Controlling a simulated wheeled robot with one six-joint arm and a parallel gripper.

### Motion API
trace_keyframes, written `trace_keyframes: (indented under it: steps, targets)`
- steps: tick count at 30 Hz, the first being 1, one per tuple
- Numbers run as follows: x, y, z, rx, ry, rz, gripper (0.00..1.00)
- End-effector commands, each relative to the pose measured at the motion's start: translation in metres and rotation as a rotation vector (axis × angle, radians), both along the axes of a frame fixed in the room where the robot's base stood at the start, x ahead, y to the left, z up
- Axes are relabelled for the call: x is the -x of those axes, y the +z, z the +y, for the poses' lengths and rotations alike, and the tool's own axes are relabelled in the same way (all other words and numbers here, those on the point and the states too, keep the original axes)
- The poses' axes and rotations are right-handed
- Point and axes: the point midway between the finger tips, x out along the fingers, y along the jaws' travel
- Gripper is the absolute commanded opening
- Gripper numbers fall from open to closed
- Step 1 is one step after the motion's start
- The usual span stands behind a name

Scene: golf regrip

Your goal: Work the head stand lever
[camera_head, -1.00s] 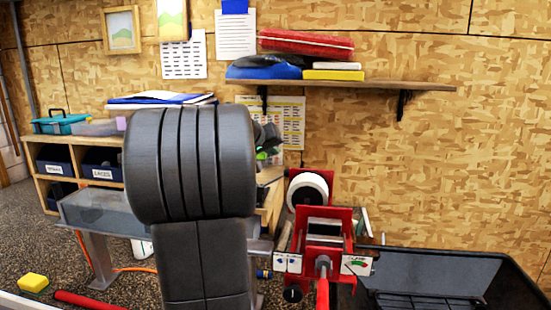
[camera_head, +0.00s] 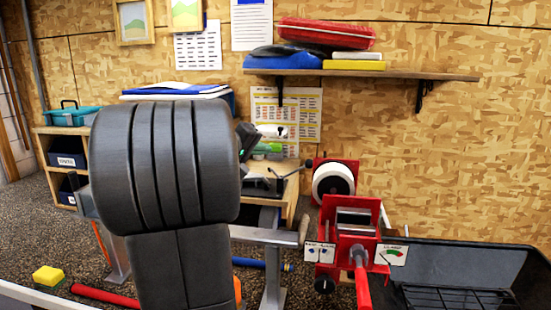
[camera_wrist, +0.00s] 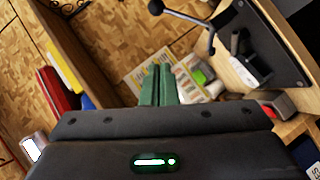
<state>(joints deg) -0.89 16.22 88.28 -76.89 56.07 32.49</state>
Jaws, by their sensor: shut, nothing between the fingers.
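My gripper (camera_wrist: 159,70) shows in the wrist view as two green fingers pressed together, with nothing between them. A lever with a black ball knob (camera_wrist: 156,7) runs across the top of the wrist view, above and right of the fingers and apart from them. I cannot tell for certain whether it is the head stand lever. Beside it is a black plate (camera_wrist: 262,50) with a grey fitting. In the head view, a red stand (camera_head: 345,228) has a red lever (camera_head: 362,288) pointing down at its front. My arm hides part of the bench there.
A shelf (camera_head: 400,75) with red, blue and yellow items is on the wall. A black tray (camera_head: 450,262) lies right of the red stand. A metal beam on legs (camera_head: 272,235) crosses before the bench. A yellow block (camera_head: 47,276) and a red tube (camera_head: 105,296) lie at lower left.

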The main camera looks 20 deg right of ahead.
Motion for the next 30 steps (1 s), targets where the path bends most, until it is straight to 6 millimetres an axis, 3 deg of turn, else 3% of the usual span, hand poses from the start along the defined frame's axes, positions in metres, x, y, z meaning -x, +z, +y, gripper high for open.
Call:
trace_keyframes:
  steps: [5,17,23,30]
  targets:
    - [-0.009,-0.005,-0.015,0.008,-0.003,0.005,0.00]
    - [-0.050,-0.031,-0.083,0.006,-0.003,0.006,0.00]
    - [-0.043,-0.046,-0.105,0.005,-0.003,0.004,0.00]
    - [-0.041,-0.053,-0.113,0.005,0.000,0.003,0.00]
